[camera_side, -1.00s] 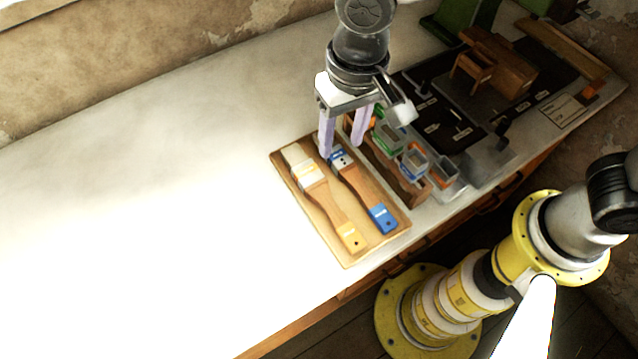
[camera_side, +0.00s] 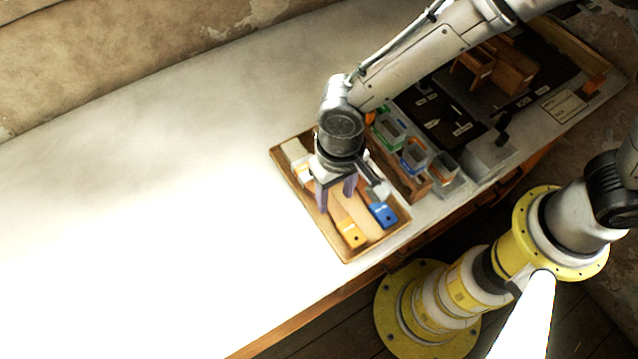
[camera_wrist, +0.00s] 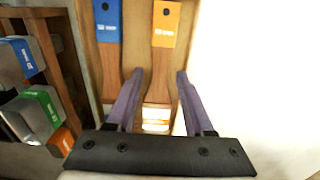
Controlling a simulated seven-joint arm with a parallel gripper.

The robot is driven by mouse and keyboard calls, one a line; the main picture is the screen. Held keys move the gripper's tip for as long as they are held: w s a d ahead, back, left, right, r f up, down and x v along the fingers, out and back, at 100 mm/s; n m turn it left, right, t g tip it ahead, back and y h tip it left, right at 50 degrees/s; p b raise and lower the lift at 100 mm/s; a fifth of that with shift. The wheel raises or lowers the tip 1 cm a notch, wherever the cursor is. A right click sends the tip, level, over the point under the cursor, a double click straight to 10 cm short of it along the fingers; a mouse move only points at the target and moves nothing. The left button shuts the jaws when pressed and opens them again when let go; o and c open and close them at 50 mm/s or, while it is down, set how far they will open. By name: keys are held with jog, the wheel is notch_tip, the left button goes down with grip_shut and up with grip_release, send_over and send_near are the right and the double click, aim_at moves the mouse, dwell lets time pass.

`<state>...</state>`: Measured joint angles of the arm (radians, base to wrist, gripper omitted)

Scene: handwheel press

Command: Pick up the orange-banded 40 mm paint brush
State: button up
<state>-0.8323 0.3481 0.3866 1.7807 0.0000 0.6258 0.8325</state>
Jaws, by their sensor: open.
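The orange-banded brush (camera_side: 351,235) lies flat in a shallow wooden tray (camera_side: 310,214), its handle end toward the bench's front edge. In the wrist view the brush (camera_wrist: 165,38) shows an orange handle end, a brown wooden body and a pale, banded head partly hidden by my gripper's crossbar. My gripper (camera_side: 336,203) is open over it. In the wrist view the fingers of my gripper (camera_wrist: 160,75) stand on either side of the brush's lower body, with gaps on both sides. A blue-banded brush (camera_side: 382,215) lies parallel beside it, partly hidden by my gripper.
The blue-banded brush (camera_wrist: 107,25) lies close to the left finger in the wrist view. A wooden rack (camera_side: 412,188) with green and blue labelled holders stands right of the tray. A dark mat (camera_side: 440,125) lies farther back. The pale benchtop (camera_side: 150,220) left of the tray is clear.

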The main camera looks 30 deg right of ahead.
aim_at(334, 207)
jog(key=shift+f, duration=1.8)
jog(key=shift+r, duration=0.1)
grip_shut()
